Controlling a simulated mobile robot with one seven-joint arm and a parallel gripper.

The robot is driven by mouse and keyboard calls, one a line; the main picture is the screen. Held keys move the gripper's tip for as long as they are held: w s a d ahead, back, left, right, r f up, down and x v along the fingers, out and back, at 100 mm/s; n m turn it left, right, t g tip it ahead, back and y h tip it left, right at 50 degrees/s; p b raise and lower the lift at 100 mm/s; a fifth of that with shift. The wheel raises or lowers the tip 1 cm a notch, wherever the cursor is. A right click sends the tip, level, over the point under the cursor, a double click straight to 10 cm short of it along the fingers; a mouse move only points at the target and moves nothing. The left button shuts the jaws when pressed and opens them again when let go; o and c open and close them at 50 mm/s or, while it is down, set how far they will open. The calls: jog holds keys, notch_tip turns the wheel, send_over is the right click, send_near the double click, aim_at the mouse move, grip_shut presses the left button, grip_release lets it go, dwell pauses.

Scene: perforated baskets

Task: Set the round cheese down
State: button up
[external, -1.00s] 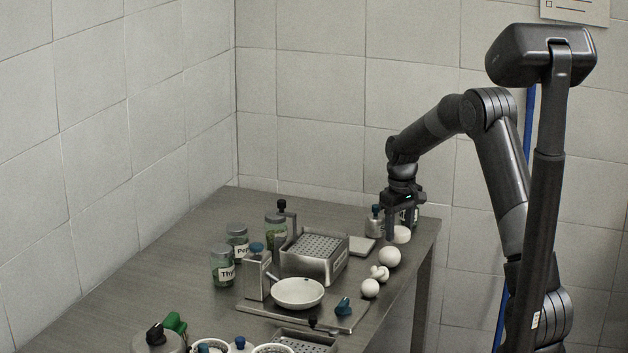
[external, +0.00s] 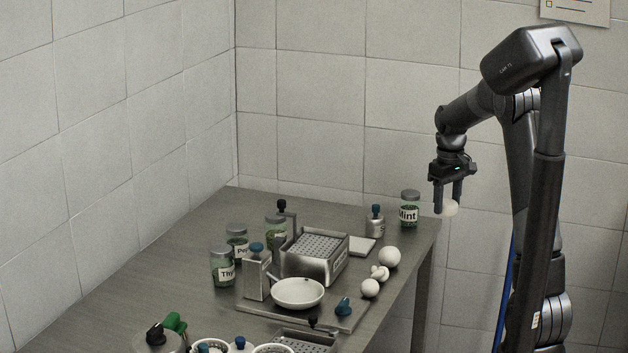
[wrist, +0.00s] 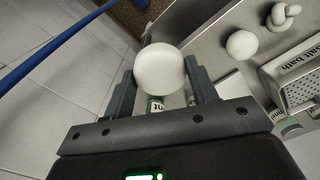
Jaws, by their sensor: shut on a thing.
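A Mint jar (external: 409,208) stands at the table's back right corner, near my gripper. White balls (external: 389,257) and a knot-shaped white piece (external: 379,272) lie along the right edge. A perforated metal basket (external: 314,258) and a white pan (external: 298,293) fill the middle.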

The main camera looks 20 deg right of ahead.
aim_at(447, 202)
notch_tip(447, 202, up, 10)
jog(key=w+a+r+n, duration=0.1)
jog(key=w+a+n, duration=0.25)
jog(key=a, duration=1.55)
jog(key=w+a+n, duration=0.3)
jog(key=w+a, duration=0.1)
jog(key=a, duration=1.5)
jog(key=s+a+n, duration=0.1)
jog(key=s+a, duration=0.3)
jog(key=a, duration=0.5)
jog(key=s+a+n, duration=0.1)
jog(key=s+a, duration=0.3)
jog(key=a, duration=0.6)
jog(key=s+a+n, duration=0.2)
jog(key=s+a, duration=0.2)
jog(key=a, duration=0.5)
jog(key=shift+m, duration=0.25)
jog(key=f, duration=1.6)
jog(key=shift+d+f, duration=0.25)
jog(key=shift+f, duration=2.95)
jog(key=shift+f, duration=0.1)
